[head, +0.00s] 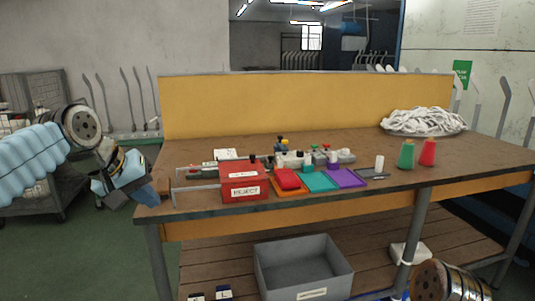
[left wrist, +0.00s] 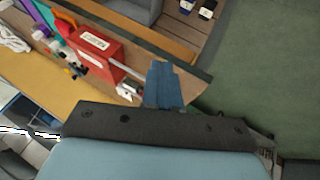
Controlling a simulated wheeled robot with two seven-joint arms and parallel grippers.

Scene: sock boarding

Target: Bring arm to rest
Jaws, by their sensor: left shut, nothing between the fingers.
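My left gripper (head: 154,196) hangs just off the left end of the wooden workbench (head: 190,207), its fingers pointing toward the bench corner. In the left wrist view my left gripper (left wrist: 163,72) has its blue fingers together with nothing between them. Part of my right arm shows at the bottom right of the head view, in front of the bench. My right gripper is out of view.
A red box (head: 243,183) with a label stands near the bench's left front. Red, teal and purple trays (head: 347,178) lie beside it. Green (head: 406,155) and red (head: 428,152) cones and a white pile (head: 424,121) are farther right. A grey bin (head: 303,265) sits below.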

